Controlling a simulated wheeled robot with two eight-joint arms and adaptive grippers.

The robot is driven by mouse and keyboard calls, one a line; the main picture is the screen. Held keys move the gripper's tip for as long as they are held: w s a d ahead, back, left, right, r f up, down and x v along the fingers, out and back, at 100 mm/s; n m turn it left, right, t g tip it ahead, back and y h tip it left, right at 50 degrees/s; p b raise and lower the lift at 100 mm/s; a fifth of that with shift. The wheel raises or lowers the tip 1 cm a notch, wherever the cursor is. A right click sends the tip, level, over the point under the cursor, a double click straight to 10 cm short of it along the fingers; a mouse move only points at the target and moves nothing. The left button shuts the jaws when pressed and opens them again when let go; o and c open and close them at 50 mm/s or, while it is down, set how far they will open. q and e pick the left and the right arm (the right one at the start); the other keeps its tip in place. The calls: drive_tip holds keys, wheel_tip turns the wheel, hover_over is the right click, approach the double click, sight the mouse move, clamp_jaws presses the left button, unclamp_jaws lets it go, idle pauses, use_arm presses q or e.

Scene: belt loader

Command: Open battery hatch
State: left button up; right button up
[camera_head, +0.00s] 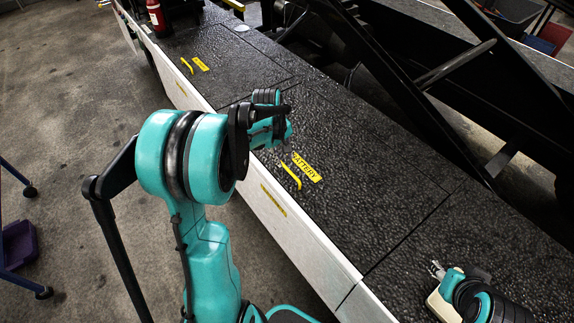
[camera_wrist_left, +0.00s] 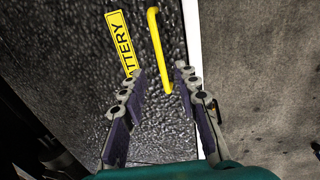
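The battery hatch (camera_head: 345,185) is a black textured panel on the loader's side deck, with a yellow BATTERY label (camera_head: 306,167) and a thin yellow handle (camera_head: 291,176). In the left wrist view the handle (camera_wrist_left: 155,45) runs upright, beside the label (camera_wrist_left: 121,43). My left gripper (camera_wrist_left: 159,73) is open and empty, its two fingers on either side of the handle's lower end. I cannot tell the height gap. In the head view its fingers are hidden behind my wrist. The hatch lies flat and closed. My right gripper (camera_head: 437,270) is at the lower right, its fingers too small to read.
A second yellow label (camera_head: 200,64) and handle (camera_head: 186,66) mark another panel farther up the deck. A red extinguisher (camera_head: 156,16) stands at the top left. Black conveyor beams (camera_head: 405,85) rise behind the deck. The concrete floor (camera_head: 60,110) to the left is mostly clear.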

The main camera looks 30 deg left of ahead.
sight(287, 169)
use_arm(q)
drive_tip(key=f, duration=0.2)
drive_tip(key=f+b, duration=0.1)
drive_tip(key=f, duration=0.1)
drive_tip(key=w+f+b, duration=0.1)
drive_tip(key=f, duration=0.1)
drive_tip(key=shift+d+f, duration=0.1)
drive_tip(key=shift+d, duration=0.1)
clamp_jaws()
